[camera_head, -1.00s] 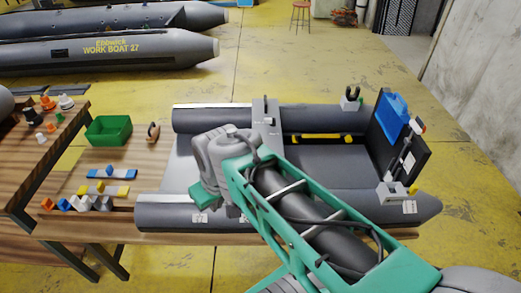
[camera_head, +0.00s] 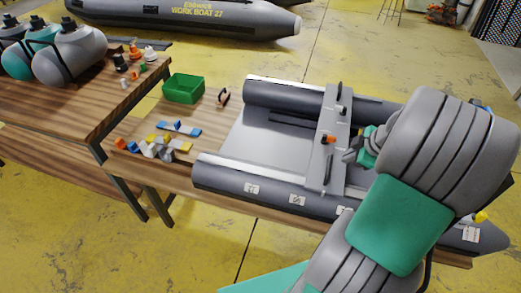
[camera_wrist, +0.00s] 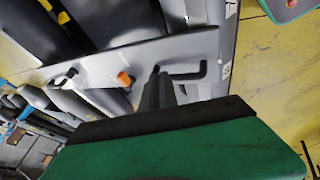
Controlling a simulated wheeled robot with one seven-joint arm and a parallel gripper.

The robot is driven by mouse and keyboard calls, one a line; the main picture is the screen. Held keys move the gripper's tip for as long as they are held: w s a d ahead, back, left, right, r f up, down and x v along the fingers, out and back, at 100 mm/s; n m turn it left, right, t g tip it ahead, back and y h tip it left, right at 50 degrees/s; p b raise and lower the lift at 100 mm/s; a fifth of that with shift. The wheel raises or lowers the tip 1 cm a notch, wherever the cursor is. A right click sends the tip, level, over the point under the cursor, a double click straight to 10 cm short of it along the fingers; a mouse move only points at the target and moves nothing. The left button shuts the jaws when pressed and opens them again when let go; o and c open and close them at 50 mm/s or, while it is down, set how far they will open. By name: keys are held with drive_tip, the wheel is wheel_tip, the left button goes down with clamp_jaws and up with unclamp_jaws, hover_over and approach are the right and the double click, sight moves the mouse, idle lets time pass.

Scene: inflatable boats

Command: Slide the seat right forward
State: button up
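The seat (camera_head: 325,157) is a light grey plank lying across the boat (camera_head: 225,170), with a black handle near each end. An orange knob (camera_head: 331,139) stands on it, also visible in the wrist view (camera_wrist: 125,78). My gripper (camera_head: 350,156) is at the seat's right side, close to the orange knob. In the wrist view its two fingers (camera_wrist: 157,88) lie close together with nothing seen between them. Their tips are beside the left end of a black handle (camera_wrist: 187,73) on the seat (camera_wrist: 95,67); I cannot tell whether they touch. My arm hides the boat's right part.
The boat rests on a wooden table, with a green bin (camera_head: 183,88), a blue bar (camera_head: 180,128) and several small parts to its left. Another table (camera_head: 70,110) at the left holds grey and teal tanks. Bare grey boat floor (camera_head: 258,140) lies left of the seat.

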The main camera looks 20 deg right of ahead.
sight(336, 173)
drive_tip(key=shift+s+f+b, duration=0.1)
drive_tip(key=shift+f+b, duration=1.6)
drive_tip(key=shift+f, duration=1.9)
drive_tip(key=shift+a+r, duration=0.15)
drive_tip(key=shift+a, duration=0.25)
drive_tip(key=shift+w+a+f+b, duration=0.15)
drive_tip(key=shift+w+a+b, duration=0.15)
drive_tip(key=shift+w+a, duration=1.05)
drive_tip(key=shift+w+a+f+b, duration=0.1)
drive_tip(key=shift+w+a+b, duration=0.4)
drive_tip(key=shift+a, duration=1.3)
drive_tip(key=shift+w+a+f+b, duration=0.1)
drive_tip(key=shift+w+a+f, duration=0.05)
drive_tip(key=shift+w+a, duration=1.3)
drive_tip(key=shift+w+a+b, duration=0.45)
drive_tip(key=shift+w+a, duration=1.3)
drive_tip(key=shift+a, duration=0.95)
drive_tip(key=shift+w+a+b, duration=0.4)
drive_tip(key=shift+w+a, duration=1.4)
drive_tip(key=shift+a, duration=0.95)
drive_tip(key=shift+w+a+b, duration=0.45)
drive_tip(key=shift+w+a, duration=1.3)
drive_tip(key=shift+a, duration=0.95)
drive_tip(key=shift+s+d, duration=0.55)
drive_tip(key=shift+d, duration=0.3)
wheel_tip(336, 173, up, 10)
drive_tip(key=p, duration=0.5)
drive_tip(key=shift+w, duration=0.35)
drive_tip(key=shift+f, duration=0.1)
